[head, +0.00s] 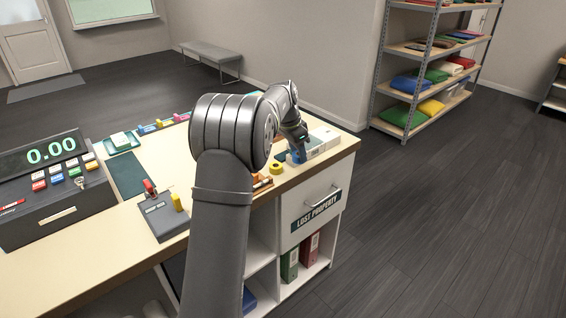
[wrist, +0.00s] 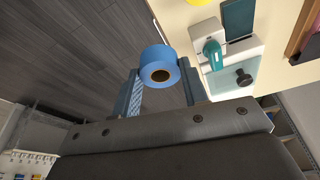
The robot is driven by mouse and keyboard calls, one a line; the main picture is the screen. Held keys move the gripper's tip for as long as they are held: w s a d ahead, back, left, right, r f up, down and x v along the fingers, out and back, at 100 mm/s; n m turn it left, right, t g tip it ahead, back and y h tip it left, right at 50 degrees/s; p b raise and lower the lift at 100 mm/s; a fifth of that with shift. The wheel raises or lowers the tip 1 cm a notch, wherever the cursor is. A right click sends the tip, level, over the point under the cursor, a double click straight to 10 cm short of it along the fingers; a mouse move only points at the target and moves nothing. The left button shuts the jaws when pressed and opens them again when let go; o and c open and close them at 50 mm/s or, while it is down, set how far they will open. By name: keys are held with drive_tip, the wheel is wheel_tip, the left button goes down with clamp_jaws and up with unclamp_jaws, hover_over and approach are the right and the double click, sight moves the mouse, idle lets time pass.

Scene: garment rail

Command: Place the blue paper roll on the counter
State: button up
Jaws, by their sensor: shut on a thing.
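The blue paper roll (wrist: 161,58) is between the two fingers of my gripper (wrist: 160,80) in the wrist view. My gripper is shut on it, and the roll's open core faces the camera. In the head view my gripper (head: 297,154) is low over the far right end of the counter (head: 115,232). Blue shows at its tip there, but I cannot tell roll from fingers. In the wrist view the counter top (wrist: 178,17) lies to the right behind the roll and dark floor lies to the left. I cannot tell whether the roll touches the counter.
A white device (head: 324,138) stands close beside my gripper. A yellow ring (head: 277,168) lies nearby. A cash register (head: 45,190) and a dark box (head: 161,215) stand further left. The counter's right edge is close to my gripper. Shelves (head: 425,85) stand beyond.

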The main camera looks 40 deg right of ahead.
hover_over(289, 172)
drive_tip(key=f, duration=0.2)
drive_tip(key=shift+w+a+f, duration=0.15)
drive_tip(key=shift+a+f, duration=0.4)
drive_tip(key=shift+f, duration=2)
clamp_jaws()
drive_tip(key=o, duration=1)
unclamp_jaws()
drive_tip(key=shift+d, duration=0.1)
drive_tip(key=shift+o, duration=0.2)
drive_tip(key=shift+r, duration=0.4)
drive_tip(key=v, duration=1.1)
drive_tip(key=shift+r, duration=0.35)
